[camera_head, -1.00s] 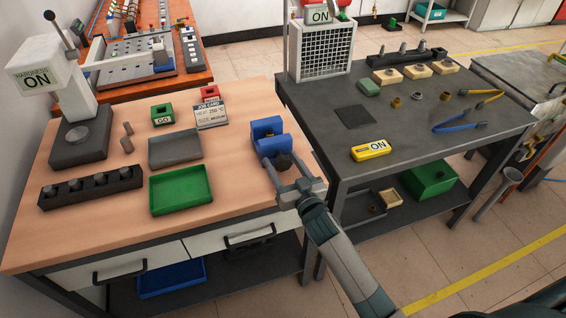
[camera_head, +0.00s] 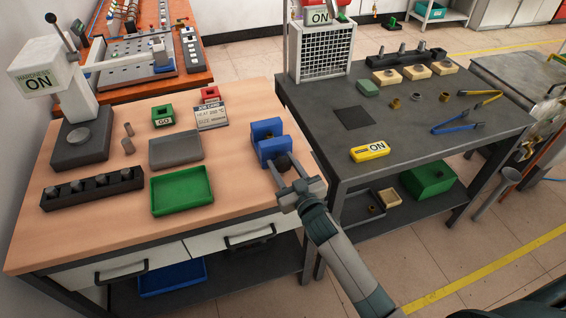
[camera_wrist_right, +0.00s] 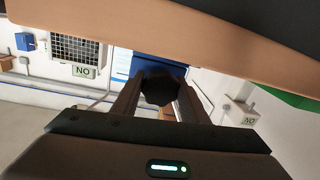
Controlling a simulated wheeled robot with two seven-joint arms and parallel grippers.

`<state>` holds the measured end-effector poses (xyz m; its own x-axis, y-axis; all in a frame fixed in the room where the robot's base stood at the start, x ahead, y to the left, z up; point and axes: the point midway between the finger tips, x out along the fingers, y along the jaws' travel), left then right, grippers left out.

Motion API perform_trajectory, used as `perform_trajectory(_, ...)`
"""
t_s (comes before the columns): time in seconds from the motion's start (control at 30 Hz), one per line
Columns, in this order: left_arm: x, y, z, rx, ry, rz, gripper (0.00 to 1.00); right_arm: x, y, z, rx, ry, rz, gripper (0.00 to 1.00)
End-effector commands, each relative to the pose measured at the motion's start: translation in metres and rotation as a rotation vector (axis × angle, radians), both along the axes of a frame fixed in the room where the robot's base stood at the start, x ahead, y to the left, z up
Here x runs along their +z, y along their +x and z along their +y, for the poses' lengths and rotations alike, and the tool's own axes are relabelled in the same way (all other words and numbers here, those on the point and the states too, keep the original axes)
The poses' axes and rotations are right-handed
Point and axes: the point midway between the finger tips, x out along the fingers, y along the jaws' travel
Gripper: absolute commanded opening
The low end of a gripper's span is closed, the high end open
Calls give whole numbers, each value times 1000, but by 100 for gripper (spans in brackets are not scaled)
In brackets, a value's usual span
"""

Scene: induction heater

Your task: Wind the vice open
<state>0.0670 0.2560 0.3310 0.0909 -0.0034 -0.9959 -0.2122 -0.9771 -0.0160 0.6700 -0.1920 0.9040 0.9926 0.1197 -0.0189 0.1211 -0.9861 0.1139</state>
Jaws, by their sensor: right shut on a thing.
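The blue vice (camera_head: 268,131) stands at the right edge of the wooden bench, and its blue body also shows in the right wrist view (camera_wrist_right: 158,64). Its dark round knob (camera_head: 284,162) faces the bench's front. My right gripper (camera_head: 288,173) reaches in from the lower right and is shut on the knob. In the right wrist view the dark knob (camera_wrist_right: 157,88) sits between the two fingers. The gap between the vice's jaws is hard to judge from here. My left gripper is not in view.
A dark table (camera_head: 420,130) stands close on the right, with a yellow ON device (camera_head: 370,151).

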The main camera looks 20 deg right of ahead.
Motion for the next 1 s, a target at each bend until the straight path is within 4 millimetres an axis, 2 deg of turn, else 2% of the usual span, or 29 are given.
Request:
perform_trajectory(0.4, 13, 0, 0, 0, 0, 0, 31, 1, 0, 1, 2, -243, -8, 18)
perform_trajectory(0.93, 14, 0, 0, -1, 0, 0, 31, 0, 0, 1, 2, -288, -10, 18)
perform_trajectory(0.97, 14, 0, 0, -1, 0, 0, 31, 0, 0, 1, 2, -287, -10, 45)
perform_trajectory(1.0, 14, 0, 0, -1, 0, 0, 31, 0, 0, 1, 2, -287, -10, 54)
